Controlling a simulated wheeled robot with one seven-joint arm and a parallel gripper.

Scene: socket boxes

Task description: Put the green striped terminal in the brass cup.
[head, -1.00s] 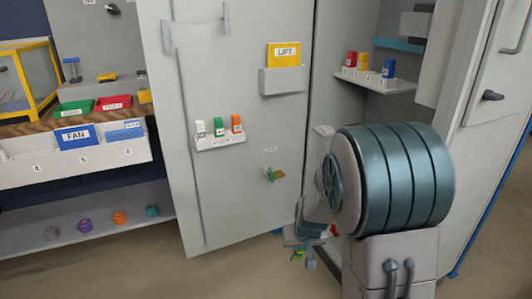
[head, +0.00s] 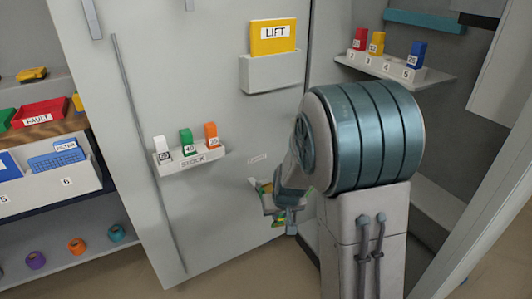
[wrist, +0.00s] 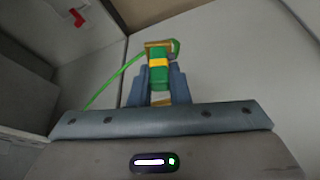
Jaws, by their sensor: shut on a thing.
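My gripper (wrist: 158,88) is shut on the green terminal (wrist: 158,78), which has a yellow stripe, in the wrist view. A green wire (wrist: 115,78) trails from it to the lower left. The brass cup (wrist: 152,44) shows as a tan-brown rim at the terminal's far end. I cannot tell whether the terminal's end is inside the cup or just in front of it. In the head view my gripper (head: 275,203) is close to the cabinet door, below a small label. There it largely hides the cup and the terminal, and only small green and brownish bits show.
The grey door (head: 215,75) carries a stock rack (head: 192,160) with white, green and orange pieces, and a yellow LIFT folder (head: 273,37) in a holder. A numbered shelf (head: 395,70) with red, yellow and blue pieces is inside the cabinet. Shelves with trays stand at left.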

